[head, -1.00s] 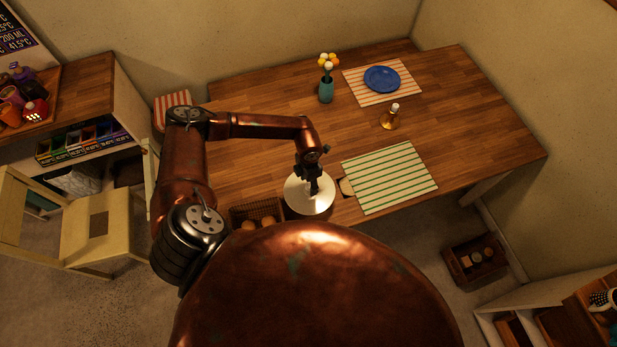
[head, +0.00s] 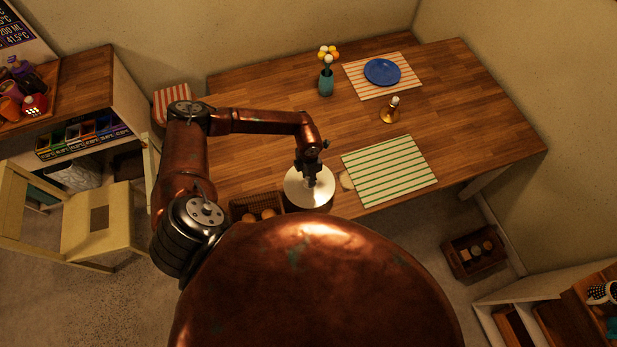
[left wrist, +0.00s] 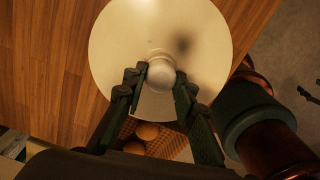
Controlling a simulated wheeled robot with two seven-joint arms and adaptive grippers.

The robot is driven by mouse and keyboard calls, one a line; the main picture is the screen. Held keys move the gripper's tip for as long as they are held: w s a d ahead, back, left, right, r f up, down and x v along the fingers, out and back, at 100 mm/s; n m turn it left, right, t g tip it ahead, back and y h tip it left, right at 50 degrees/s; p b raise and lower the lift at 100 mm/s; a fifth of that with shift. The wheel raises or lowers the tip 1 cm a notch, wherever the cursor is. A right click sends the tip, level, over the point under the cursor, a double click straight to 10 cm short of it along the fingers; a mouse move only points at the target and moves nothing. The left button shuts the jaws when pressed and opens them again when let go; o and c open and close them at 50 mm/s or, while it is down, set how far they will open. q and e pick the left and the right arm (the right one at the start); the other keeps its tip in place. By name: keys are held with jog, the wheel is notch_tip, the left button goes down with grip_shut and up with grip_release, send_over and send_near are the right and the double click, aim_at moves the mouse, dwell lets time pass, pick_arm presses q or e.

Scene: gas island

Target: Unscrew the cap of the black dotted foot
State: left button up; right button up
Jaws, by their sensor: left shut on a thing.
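A cream round lid (head: 300,193) with a round knob lies near the front edge of the table, on top of a dark body that is mostly hidden. My left gripper (head: 310,181) comes down on it from above and is shut on the knob (left wrist: 161,74). In the left wrist view, its two fingers (left wrist: 158,92) stand on either side of the knob. A black thing with white dots (head: 601,293) shows at the right edge, on the lower right shelf; it is cut off, and I cannot tell if it has a cap.
A wicker basket (head: 240,208) with round brown things stands left of the lid. A green-striped placemat (head: 390,170) lies right of it. The table's left middle is clear.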

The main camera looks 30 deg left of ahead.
pick_arm(q)
jog(key=o, duration=0.5)
grip_shut()
jog(key=n+p, duration=0.1)
jog(key=n, duration=0.1)
jog(key=shift+r+n, duration=0.1)
jog(key=shift+n, duration=0.9)
jog(key=n+p, duration=0.1)
jog(key=n, duration=0.1)
jog(key=shift+d+n+p, duration=0.1)
jog(key=shift+n+p, duration=0.25)
jog(key=shift+n, duration=0.55)
